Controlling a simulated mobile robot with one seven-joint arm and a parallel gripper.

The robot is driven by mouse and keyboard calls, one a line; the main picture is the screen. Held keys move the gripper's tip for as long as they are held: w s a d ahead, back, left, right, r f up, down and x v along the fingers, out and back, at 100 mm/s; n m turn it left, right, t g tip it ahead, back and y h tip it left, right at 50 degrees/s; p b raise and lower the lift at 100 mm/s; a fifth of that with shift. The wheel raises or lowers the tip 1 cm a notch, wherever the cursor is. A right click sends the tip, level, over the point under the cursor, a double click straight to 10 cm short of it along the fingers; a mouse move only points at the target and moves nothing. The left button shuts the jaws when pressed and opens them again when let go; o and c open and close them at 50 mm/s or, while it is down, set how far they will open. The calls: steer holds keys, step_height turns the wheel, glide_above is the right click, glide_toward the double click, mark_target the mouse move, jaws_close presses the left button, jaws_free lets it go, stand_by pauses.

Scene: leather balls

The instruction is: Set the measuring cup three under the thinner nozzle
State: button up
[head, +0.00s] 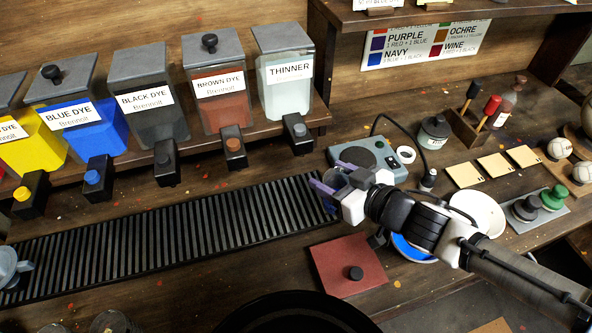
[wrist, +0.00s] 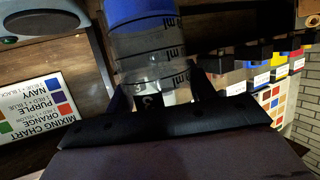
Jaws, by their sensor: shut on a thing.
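My gripper (head: 336,178) is shut on a clear measuring cup (wrist: 150,62) with dark graduation marks. A dark label with a pale numeral, apparently a 3, shows between the fingers in the wrist view. Part of the cup looks blue; whether this is liquid is unclear. In the head view the cup is mostly hidden by my gripper, beside the right end of the slatted drip grate (head: 180,235). The thinner dispenser (head: 286,88) is a clear box with pale contents. Its dark nozzle (head: 298,132) is up and left of my gripper, apart from the cup.
Brown dye (head: 217,103), black dye (head: 148,115) and blue dye (head: 82,130) dispensers stand left of the thinner. A scale-like device (head: 365,160) is just behind my gripper. A red square plate with a black knob (head: 345,262) lies in front. The grate's middle is clear.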

steer(key=b+x, duration=0.1)
steer(key=x, duration=0.3)
steer(key=f+b+x, duration=0.1)
steer(key=b+x, duration=0.1)
steer(key=x, duration=0.2)
steer(key=f+b+x, duration=0.1)
steer(key=x, duration=0.4)
steer(key=shift+s+d+f+b, duration=0.2)
steer(key=shift+s+d+b, duration=0.05)
steer(key=shift+d+b, duration=0.1)
steer(key=shift+r, duration=0.15)
steer(key=shift+f, duration=0.25)
steer(key=o, duration=1.1)
steer(key=shift+r, duration=0.15)
